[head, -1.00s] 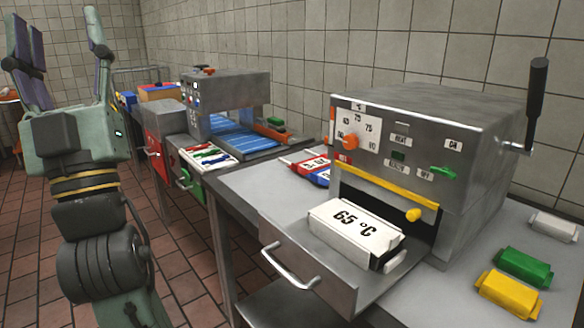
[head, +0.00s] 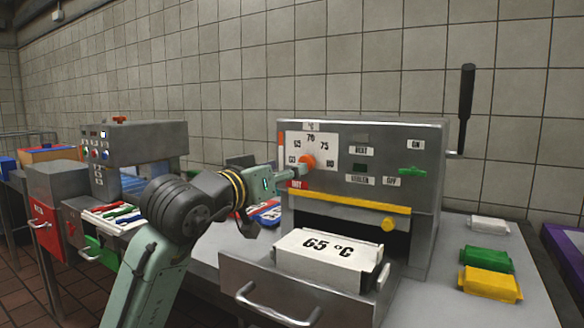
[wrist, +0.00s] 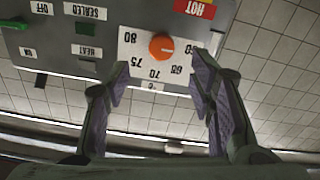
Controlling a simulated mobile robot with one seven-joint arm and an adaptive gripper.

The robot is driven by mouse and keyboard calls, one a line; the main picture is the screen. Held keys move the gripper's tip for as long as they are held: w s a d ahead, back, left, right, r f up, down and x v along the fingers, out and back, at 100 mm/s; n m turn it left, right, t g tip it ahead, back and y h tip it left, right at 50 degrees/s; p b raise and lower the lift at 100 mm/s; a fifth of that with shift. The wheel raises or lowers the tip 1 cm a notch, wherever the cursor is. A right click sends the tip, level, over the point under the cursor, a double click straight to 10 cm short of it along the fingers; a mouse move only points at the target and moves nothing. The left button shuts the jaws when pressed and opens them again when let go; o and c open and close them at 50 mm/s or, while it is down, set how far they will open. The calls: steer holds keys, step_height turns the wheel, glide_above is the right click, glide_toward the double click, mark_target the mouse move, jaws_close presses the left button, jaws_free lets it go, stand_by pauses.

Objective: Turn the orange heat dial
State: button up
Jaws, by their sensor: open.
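The orange heat dial (head: 307,161) sits on a white temperature scale (head: 326,158) marked from 60 to 80, on the machine's front panel. It shows upside down in the wrist view (wrist: 161,47), with a light pointer mark whose exact setting I cannot read. My gripper (head: 300,174) reaches the panel from the left. In the wrist view its two fingers (wrist: 160,66) are open, one to each side of the dial and apart from it. Nothing is held between them.
Green (head: 487,259) and yellow (head: 490,284) packets lie at right. A black lever (head: 466,110) rises at the machine's right.

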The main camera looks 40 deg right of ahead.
mark_target(307, 163)
steer(key=p+x, duration=0.1)
steer(key=x, duration=0.6)
steer(key=shift+w+d, duration=0.25)
steer(key=shift+d, duration=0.05)
steer(key=shift+c, duration=0.2)
steer(key=c, duration=1.1)
steer(key=shift+c, duration=0.2)
steer(key=shift+m, duration=0.4)
steer(key=shift+m+p, duration=1.1)
steer(key=shift+m, duration=2.8)
